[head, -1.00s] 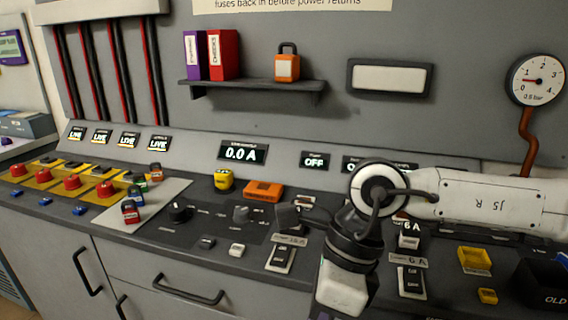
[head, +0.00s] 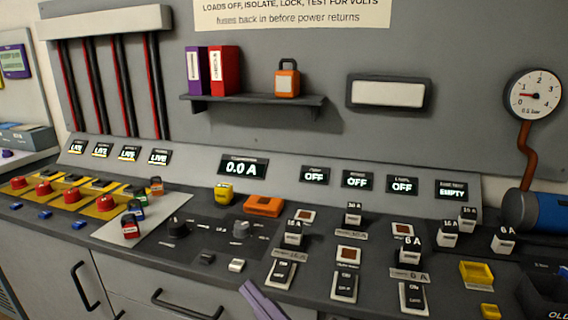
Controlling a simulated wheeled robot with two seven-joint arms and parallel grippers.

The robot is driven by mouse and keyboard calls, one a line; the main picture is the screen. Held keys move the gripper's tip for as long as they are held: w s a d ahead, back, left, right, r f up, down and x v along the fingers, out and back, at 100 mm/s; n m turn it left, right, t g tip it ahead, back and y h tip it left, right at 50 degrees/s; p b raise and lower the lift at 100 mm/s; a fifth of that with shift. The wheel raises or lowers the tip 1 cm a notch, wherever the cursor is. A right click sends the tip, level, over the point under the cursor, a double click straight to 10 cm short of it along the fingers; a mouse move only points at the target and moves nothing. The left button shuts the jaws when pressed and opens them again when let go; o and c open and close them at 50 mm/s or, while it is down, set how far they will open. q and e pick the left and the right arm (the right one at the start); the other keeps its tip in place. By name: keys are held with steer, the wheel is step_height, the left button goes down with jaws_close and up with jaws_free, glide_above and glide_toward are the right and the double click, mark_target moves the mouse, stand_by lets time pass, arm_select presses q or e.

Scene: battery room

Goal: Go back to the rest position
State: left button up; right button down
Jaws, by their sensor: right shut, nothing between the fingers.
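My right gripper (head: 262,300) shows only as narrow purple-grey finger parts at the bottom edge, left of the middle. It is shut and empty. It appears in front of the desk's front edge, apart from the switches on the panel. The rest of my right arm is below the picture. My left gripper is not in view.
A shelf (head: 250,101) holds binders and an orange padlock. A blue cylinder (head: 550,212) lies at the right.

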steer(key=d+f+m+h, duration=0.7)
steer(key=f, duration=0.5)
steer(key=s+d+f+m+g+h, duration=0.2)
steer(key=s+d+f, duration=0.2)
steer(key=f, duration=0.4)
steer(key=s+d+f+m+g+h, duration=0.2)
steer(key=s+d+f+m, duration=0.1)
steer(key=s+f, duration=0.4)
steer(key=s+d+f+m+g+h, duration=0.1)
steer(key=s+d+f+m+g, duration=0.1)
steer(key=s+d+f, duration=0.4)
step_height(320, 180, down, 3)
steer(key=shift+s+r+g+h, duration=0.15)
steer(key=shift+s+g+h, duration=0.05)
steer(key=shift+g+h, duration=0.2)
